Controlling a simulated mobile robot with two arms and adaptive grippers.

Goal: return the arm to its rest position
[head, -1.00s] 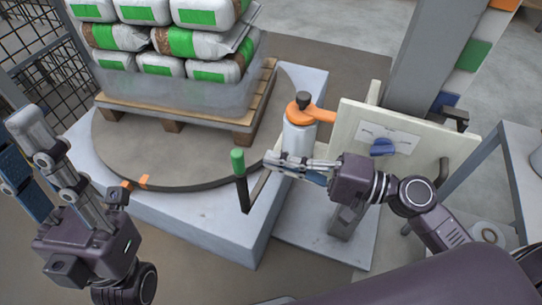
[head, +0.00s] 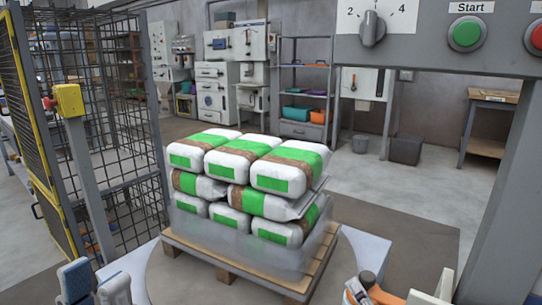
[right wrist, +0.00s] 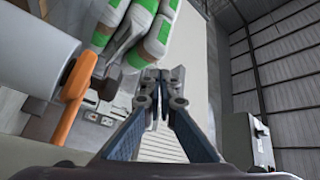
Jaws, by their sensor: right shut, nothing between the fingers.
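My right gripper (right wrist: 163,90) shows in the right wrist view with its two fingers together and nothing between them. To its left, close to the camera and apart from the fingers, is a white film roll (right wrist: 40,50) with an orange bracket (right wrist: 76,88). In the head view only the black-knobbed top of the roll's holder (head: 367,280) shows at the bottom edge, and I cannot make out my right gripper there. My left gripper (head: 95,283) shows only its fingertips at the bottom left; they are apart and nothing is between them.
White-and-green bags (head: 245,170) are stacked on a wooden pallet (head: 235,273), with clear film round the lower part. A mesh fence (head: 120,150) stands left. A grey panel (head: 425,50) with a dial and buttons hangs upper right, on a post (head: 505,200).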

